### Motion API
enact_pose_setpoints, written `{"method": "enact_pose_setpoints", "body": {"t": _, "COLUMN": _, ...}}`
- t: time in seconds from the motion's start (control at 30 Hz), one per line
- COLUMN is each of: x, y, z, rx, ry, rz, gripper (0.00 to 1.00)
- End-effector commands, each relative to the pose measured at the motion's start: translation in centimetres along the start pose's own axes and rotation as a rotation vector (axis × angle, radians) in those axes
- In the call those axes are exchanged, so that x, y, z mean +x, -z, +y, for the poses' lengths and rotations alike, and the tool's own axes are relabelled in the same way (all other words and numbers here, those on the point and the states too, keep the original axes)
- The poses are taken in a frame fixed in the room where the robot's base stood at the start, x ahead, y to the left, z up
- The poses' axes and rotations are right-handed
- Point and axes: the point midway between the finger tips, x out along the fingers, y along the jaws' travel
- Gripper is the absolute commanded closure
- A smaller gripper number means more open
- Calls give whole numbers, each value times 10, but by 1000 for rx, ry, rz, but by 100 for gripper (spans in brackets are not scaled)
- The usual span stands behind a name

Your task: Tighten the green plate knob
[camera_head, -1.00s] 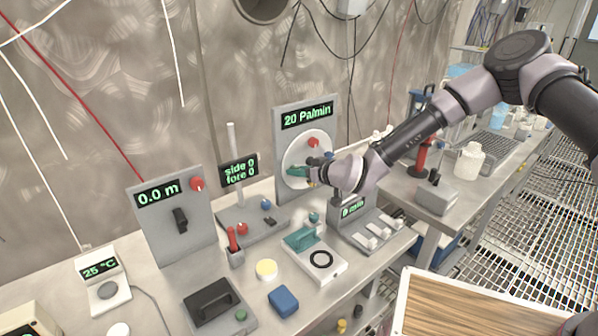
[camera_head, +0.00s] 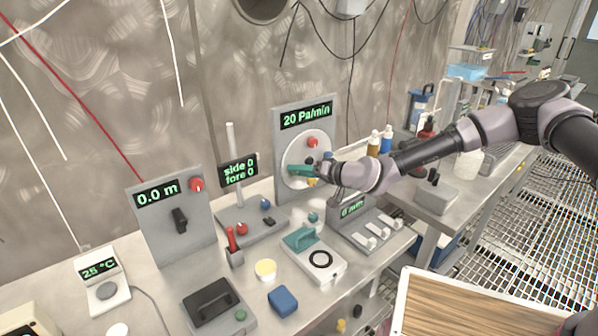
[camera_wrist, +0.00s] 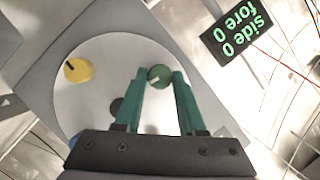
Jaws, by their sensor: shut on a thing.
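The green plate knob (camera_wrist: 159,77) is on a round white plate (camera_wrist: 85,102) in the wrist view, with a pale mark across its face. My gripper (camera_wrist: 159,82) has its two teal fingers shut on the knob from both sides. The plate is mounted on a grey upright panel (camera_head: 281,128) whose display (camera_head: 306,114) reads 20 Pa/min.
A yellow knob (camera_wrist: 77,70) and a dark knob (camera_wrist: 117,107) share the plate; a red knob (camera_head: 312,142) is at its top. A "side 0 fore 0" display (camera_head: 239,170) stands just left. A switch box (camera_head: 365,238) and a teal-handled device (camera_head: 318,258) sit below.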

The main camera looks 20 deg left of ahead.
Motion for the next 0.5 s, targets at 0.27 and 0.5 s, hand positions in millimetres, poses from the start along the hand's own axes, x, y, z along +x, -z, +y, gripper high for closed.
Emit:
{"method": "enact_pose_setpoints", "body": {"t": 0.27, "x": 0, "y": 0, "z": 4, "rx": 240, "ry": 95, "rz": 4, "gripper": 100}}
{"method": "enact_pose_setpoints", "body": {"t": 0.5, "x": 0, "y": 0, "z": 5, "rx": 393, "ry": 161, "rz": 3, "gripper": 100}}
